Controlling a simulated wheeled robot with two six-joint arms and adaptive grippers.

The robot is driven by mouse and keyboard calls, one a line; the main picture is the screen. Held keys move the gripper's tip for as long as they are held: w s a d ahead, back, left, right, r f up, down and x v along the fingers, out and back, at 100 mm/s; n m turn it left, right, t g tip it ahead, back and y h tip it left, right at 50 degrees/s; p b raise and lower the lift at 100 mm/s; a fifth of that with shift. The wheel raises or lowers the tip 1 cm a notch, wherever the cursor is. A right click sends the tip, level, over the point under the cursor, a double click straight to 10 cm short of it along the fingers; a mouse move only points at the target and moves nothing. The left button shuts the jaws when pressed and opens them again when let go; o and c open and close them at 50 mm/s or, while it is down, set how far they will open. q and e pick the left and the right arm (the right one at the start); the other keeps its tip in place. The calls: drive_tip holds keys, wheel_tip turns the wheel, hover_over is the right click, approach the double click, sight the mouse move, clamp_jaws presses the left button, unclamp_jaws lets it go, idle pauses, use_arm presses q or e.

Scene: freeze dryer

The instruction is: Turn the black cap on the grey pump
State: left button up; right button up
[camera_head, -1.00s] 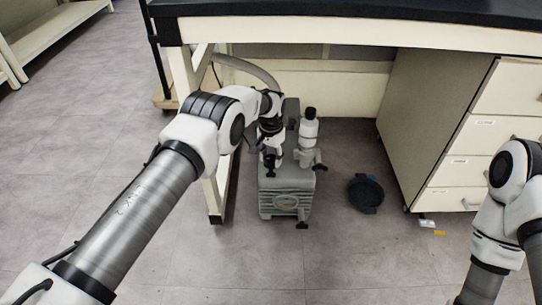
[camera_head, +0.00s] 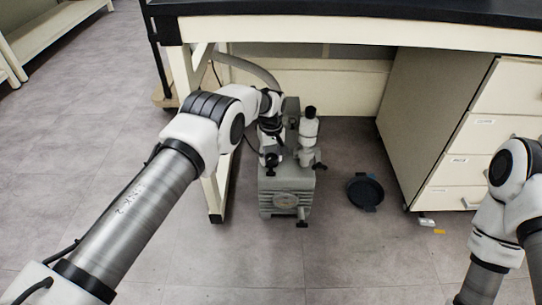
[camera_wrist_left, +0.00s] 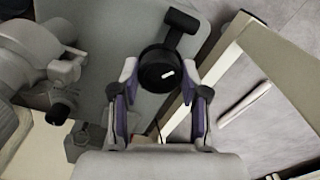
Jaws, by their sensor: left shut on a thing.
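The grey pump (camera_head: 288,193) stands on the floor under the bench. In the left wrist view, the round black cap (camera_wrist_left: 158,69) with a small white mark sits over the grey pump top (camera_wrist_left: 112,60). My left gripper (camera_head: 271,155) reaches down to the pump top from the left. In the wrist view its two fingers (camera_wrist_left: 162,78) stand on either side of the cap and are shut on it. In the head view the wrist and fingers partly hide the cap. My right gripper is out of view; only part of my right arm shows at the right.
A white bottle-like part (camera_head: 309,133) with a black top stands on the pump, just right of my gripper. A bench leg (camera_head: 214,190) is close to its left. A dark round object (camera_head: 365,191) lies on the floor at right, before the drawer cabinet (camera_head: 440,120).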

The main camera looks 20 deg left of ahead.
sight(271, 158)
use_arm(q)
drive_tip(key=shift+f+n, duration=0.1)
drive_tip(key=shift+n, duration=0.8)
drive_tip(key=o, duration=0.9)
drive_tip(key=shift+c, duration=0.2)
wheel_tip(271, 158, up, 8)
drive_tip(key=shift+f, duration=0.25)
